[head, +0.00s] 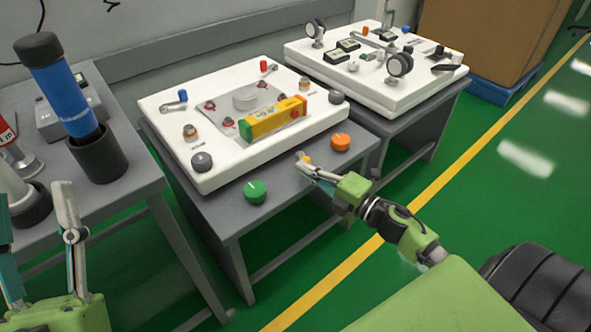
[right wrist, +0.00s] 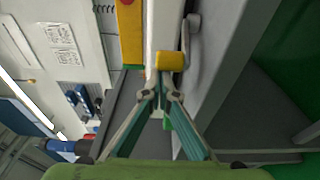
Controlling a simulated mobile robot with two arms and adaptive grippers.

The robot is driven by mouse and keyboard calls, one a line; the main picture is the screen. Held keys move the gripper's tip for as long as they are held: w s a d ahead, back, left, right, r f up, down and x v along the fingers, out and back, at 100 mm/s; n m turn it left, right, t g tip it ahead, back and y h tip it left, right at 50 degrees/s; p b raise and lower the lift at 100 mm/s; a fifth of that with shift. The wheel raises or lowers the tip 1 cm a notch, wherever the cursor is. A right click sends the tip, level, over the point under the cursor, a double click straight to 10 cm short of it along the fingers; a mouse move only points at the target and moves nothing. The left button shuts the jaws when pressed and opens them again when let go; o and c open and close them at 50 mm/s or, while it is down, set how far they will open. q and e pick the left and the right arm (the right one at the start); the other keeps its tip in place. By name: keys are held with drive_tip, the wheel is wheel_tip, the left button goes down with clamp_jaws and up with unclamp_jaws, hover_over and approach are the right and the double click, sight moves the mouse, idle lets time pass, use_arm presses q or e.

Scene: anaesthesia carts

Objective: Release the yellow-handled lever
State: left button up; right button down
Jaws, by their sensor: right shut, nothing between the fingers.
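The yellow handle (right wrist: 170,61) of the lever shows as a small block just ahead of my right fingertips (right wrist: 161,92) in the right wrist view, by the edge of the white panel. In the head view the yellow handle (head: 306,158) is a small patch at the tip of my right gripper (head: 303,167). The right fingers are shut with nothing between them. Whether they touch the handle I cannot tell. The lever's arm is mostly hidden. My left gripper (head: 35,198) is at the lower left, fingers apart and empty, away from the lever.
A second panel (head: 405,92) stands behind right. Green floor (head: 480,170) is open at right.

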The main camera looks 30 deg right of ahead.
sight(323, 164)
drive_tip(key=shift+s+d+n+g+y, duration=0.15)
drive_tip(key=shift+d+n+g+y, duration=0.25)
drive_tip(key=shift+d+n+y, duration=0.45)
drive_tip(key=shift+s+d+n+g+y, duration=0.15)
drive_tip(key=shift+d+n+g+y, duration=0.35)
drive_tip(key=shift+y, duration=0.55)
use_arm(q)
drive_tip(key=shift+a+f+y, duration=0.15)
drive_tip(key=shift+a+y, duration=0.05)
drive_tip(key=shift+y, duration=0.1)
use_arm(e)
drive_tip(key=shift+d, duration=1.1)
